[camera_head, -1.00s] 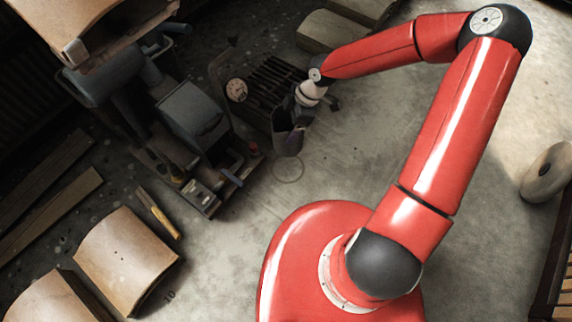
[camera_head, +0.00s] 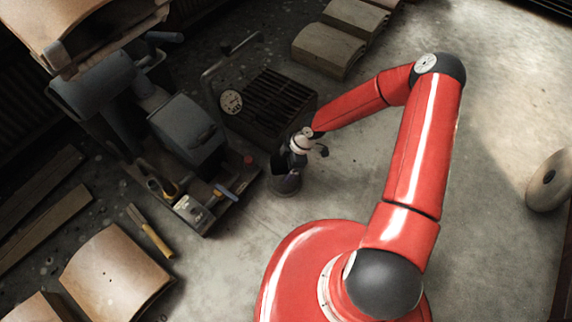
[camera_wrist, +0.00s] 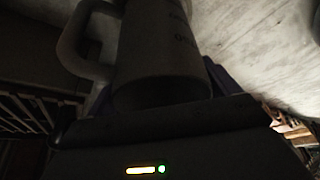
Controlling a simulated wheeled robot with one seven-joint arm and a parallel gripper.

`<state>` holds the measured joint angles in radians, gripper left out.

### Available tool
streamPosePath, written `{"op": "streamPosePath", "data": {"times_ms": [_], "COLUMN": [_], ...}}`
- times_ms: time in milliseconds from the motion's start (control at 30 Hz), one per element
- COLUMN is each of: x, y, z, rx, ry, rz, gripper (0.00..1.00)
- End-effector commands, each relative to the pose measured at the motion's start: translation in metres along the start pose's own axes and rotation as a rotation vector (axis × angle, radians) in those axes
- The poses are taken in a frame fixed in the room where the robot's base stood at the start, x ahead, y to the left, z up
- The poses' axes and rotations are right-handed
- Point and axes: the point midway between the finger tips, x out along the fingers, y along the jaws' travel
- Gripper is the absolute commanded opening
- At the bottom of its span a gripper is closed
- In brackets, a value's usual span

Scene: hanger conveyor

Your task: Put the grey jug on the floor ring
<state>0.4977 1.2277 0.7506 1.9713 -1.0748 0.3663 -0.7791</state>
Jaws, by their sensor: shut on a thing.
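The grey jug (camera_head: 285,184) is held low over the floor beside the machine. My gripper (camera_head: 288,162) is shut on it, with the wrist just above. In the wrist view the jug (camera_wrist: 160,50) fills the upper middle, its handle (camera_wrist: 76,42) to the left and dark fingers around its lower part in the picture. The floor ring is mostly hidden behind the jug, which is at or just above its place. I cannot tell whether the jug's base touches the floor.
A grey machine (camera_head: 188,130) stands to the left, with a tool tray (camera_head: 205,218) at its foot. A dark slatted crate (camera_head: 268,105) is just behind my gripper. A yellow-handled tool (camera_head: 150,232) lies at the left.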

Motion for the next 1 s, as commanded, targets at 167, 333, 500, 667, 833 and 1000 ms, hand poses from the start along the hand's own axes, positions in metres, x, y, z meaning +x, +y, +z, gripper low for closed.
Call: {"op": "streamPosePath", "data": {"times_ms": [167,333,500,667,833,1000], "x": [0.001,0.004,0.003,0.003,-0.011,-0.047], "y": [0.001,0.000,0.000,0.000,0.001,0.001], "z": [0.000,0.002,0.002,0.001,0.001,0.000], "rx": [-0.001,-0.001,-0.001,0.000,0.001,0.003], "ry": [0.000,-0.001,-0.001,-0.001,-0.001,-0.002], "rz": [0.001,0.001,0.001,0.001,0.004,0.005], "gripper": [0.50,0.50,1.00,1.00,1.00,1.00]}}
